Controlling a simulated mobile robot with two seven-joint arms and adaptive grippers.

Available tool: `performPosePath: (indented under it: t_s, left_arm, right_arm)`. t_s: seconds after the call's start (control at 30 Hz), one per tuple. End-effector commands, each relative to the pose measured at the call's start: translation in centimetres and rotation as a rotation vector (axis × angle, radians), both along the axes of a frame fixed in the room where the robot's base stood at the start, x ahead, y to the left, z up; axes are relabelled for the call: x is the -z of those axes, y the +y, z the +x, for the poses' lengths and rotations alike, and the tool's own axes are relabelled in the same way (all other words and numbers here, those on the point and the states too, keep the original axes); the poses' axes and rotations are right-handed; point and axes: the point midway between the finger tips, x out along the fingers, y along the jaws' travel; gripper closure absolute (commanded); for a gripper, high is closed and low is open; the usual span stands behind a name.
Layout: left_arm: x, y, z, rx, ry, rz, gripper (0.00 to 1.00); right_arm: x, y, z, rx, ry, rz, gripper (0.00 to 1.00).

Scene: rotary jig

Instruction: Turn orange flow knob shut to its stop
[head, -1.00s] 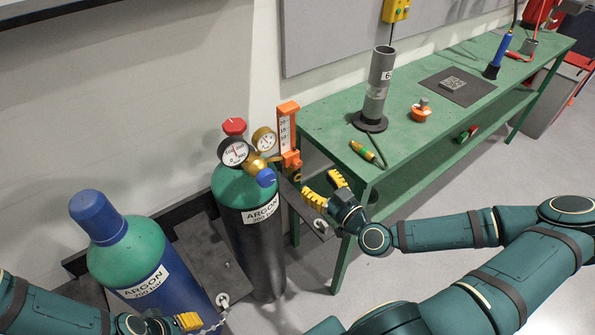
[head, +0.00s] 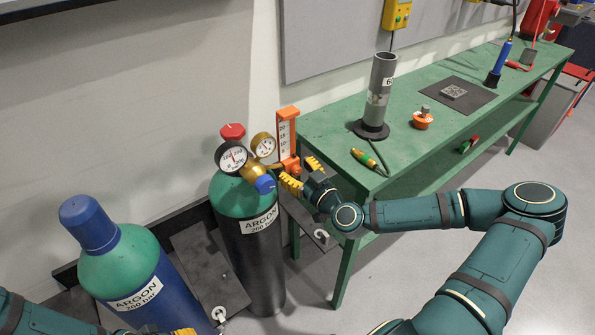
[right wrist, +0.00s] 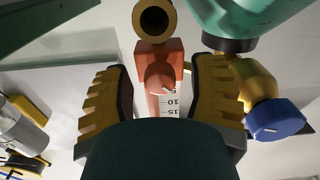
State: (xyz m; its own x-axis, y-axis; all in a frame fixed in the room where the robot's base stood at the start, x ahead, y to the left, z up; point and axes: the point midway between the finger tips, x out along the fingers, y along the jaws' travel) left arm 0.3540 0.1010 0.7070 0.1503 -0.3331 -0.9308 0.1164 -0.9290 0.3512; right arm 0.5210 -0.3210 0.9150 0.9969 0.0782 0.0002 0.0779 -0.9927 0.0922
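The orange flowmeter (head: 284,135) with a white scale stands on the regulator of the dark argon cylinder (head: 253,240). In the head view the fingers partly hide the knob area. My left gripper (head: 184,331) is barely visible at the bottom edge; its opening is hidden.
A blue regulator knob (right wrist: 278,120) and brass body lie close beside the right finger in the wrist view. Two round gauges (head: 231,156) sit left of the flowmeter. The green bench (head: 420,140) stands to the right. A blue argon cylinder (head: 160,300) stands front left.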

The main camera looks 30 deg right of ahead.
Motion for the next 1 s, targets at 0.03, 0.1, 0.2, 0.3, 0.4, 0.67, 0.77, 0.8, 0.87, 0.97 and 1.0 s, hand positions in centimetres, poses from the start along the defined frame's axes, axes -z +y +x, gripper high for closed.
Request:
performPosePath:
  t_s: [0.03, 0.1, 0.2, 0.3, 0.4, 0.67, 0.77, 0.8, 0.87, 0.97, 1.0]
  left_arm:
    - [0.0, 0.0, 0.0, 0.0, 0.0, 0.0, 0.53]
    - [0.0, 0.0, 0.0, 0.0, 0.0, 0.0, 0.53]
    - [0.0, 0.0, 0.0, 0.0, 0.0, 0.0, 0.53]
    - [0.0, 0.0, 0.0, 0.0, 0.0, 0.0, 0.53]
    - [-0.1, 0.0, 0.0, 0.0, 0.001, 0.0, 0.53]
    - [-0.6, 0.0, -0.1, 0.0, 0.003, 0.0, 0.53]
    - [-0.9, 0.0, -0.2, 0.0, 0.004, -0.001, 0.53]
    - [-1.1, 0.0, -0.2, 0.001, 0.005, -0.001, 0.53]
    - [-1.3, 0.0, -0.2, 0.001, 0.006, -0.001, 0.53]
    - [-1.6, 0.0, -0.3, 0.002, 0.008, -0.001, 0.53]
    - [-1.8, 0.0, -0.3, 0.002, 0.008, -0.001, 0.53]
  right_arm:
    - [0.0, 0.0, 0.0, 0.0, 0.0, 0.0, 0.64]
    - [0.0, 0.0, 0.0, 0.0, 0.0, 0.0, 0.88]
    - [0.0, 0.0, 0.0, 0.0, 0.0, 0.0, 1.0]
    - [0.0, 0.0, 0.0, 0.0, 0.0, 0.0, 1.0]
    - [0.0, 0.0, 0.0, 0.0, 0.0, 0.008, 1.0]
    - [-0.2, 0.0, 0.0, -0.001, 0.007, 0.104, 1.0]
    - [-0.2, 0.0, 0.0, 0.0, 0.012, 0.175, 1.0]
    - [-0.2, 0.0, 0.0, 0.0, 0.014, 0.207, 1.0]
    - [-0.2, 0.0, 0.0, 0.0, 0.018, 0.256, 1.0]
    - [-0.2, 0.0, 0.0, 0.0, 0.024, 0.343, 1.0]
    - [-0.2, 0.0, 0.0, 0.0, 0.027, 0.378, 1.0]
